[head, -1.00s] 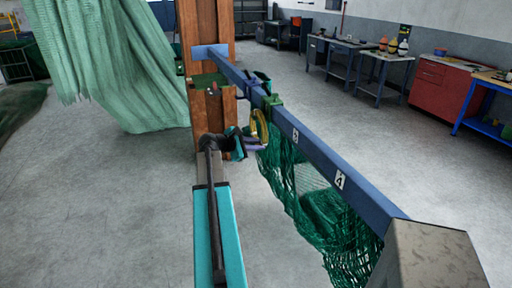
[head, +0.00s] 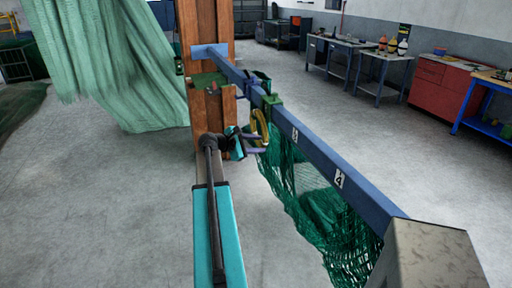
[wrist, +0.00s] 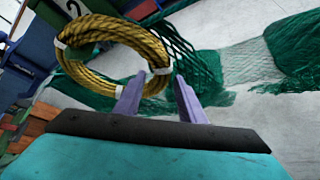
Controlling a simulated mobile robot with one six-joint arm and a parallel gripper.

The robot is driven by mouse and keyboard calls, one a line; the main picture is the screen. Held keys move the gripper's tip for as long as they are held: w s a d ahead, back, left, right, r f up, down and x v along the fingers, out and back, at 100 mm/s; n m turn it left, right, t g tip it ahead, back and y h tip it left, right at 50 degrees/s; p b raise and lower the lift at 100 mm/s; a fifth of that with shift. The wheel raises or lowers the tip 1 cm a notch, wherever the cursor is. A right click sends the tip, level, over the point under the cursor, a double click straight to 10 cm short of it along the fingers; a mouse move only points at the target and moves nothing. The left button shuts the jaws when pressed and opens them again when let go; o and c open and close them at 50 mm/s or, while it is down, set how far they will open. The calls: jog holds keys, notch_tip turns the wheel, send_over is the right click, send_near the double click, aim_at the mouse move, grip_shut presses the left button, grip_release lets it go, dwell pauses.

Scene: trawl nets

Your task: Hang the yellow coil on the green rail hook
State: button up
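The yellow coil (head: 260,126), a ring of rope bound with white tape, hangs upright just below the green hook bracket (head: 271,101) on the blue rail. My gripper (head: 259,145) is beside the coil's lower part. In the wrist view its purple fingers (wrist: 160,88) stand apart, with the coil's lower right side just beyond and partly behind the left fingertip. Nothing is clamped between them.
The blue rail (head: 320,160) runs from a wooden post (head: 205,30) toward the front right. Dark green netting (head: 310,205) hangs under it. A pale green net (head: 110,60) hangs at the left. Benches (head: 340,58) line the back right; the floor at left is clear.

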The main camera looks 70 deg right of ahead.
jog(key=b+v, duration=0.3)
jog(key=v, duration=1.1)
jog(key=shift+s, duration=0.1)
jog(key=shift+f, duration=0.1)
